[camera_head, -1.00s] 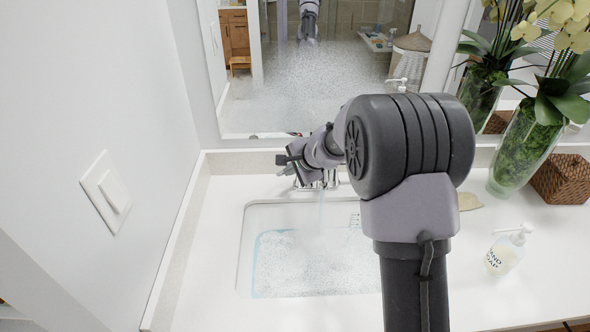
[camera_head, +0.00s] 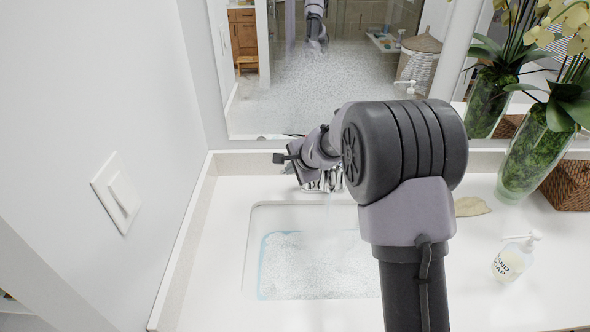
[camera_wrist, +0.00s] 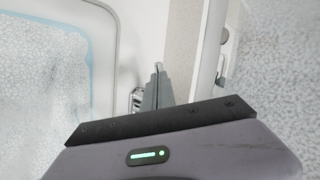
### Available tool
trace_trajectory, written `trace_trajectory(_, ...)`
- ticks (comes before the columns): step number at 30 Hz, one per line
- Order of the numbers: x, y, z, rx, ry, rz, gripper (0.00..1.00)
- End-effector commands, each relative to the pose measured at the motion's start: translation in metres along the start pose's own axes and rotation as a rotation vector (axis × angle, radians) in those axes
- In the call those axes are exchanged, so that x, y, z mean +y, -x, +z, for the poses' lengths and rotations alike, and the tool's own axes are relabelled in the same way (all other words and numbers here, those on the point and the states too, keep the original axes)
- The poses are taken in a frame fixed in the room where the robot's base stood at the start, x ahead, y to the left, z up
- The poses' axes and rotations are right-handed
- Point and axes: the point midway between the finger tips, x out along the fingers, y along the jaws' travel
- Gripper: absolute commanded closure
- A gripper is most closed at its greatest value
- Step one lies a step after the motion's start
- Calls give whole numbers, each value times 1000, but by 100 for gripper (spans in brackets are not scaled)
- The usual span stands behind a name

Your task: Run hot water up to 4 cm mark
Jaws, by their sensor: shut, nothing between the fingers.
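The white sink basin (camera_head: 252,225) is set into the counter, its right part hidden behind my arm. Pale, speckled water (camera_head: 310,268) lies in it, edged by a blue band (camera_head: 264,262). No depth mark is readable. The chrome faucet (camera_head: 328,181) stands behind the basin, partly covered by my arm. No clear stream shows below it. My gripper (camera_wrist: 158,82) is shut and empty beside a small chrome part (camera_wrist: 137,100) in the wrist view; I cannot tell whether they touch. The basin also shows at the left of the wrist view (camera_wrist: 103,60).
A mirror (camera_head: 330,90) rises behind the counter. A wall with a light switch (camera_head: 118,195) stands at the left. A soap bottle (camera_head: 513,258), a tan leaf-shaped dish (camera_head: 470,206), a green glass vase (camera_head: 525,155) and a woven box (camera_head: 568,185) are at the right.

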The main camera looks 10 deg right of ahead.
Motion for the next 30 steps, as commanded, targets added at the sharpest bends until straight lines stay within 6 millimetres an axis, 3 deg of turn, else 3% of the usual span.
trace_trajectory(30,-12,-11,2,0,-1,0,100)
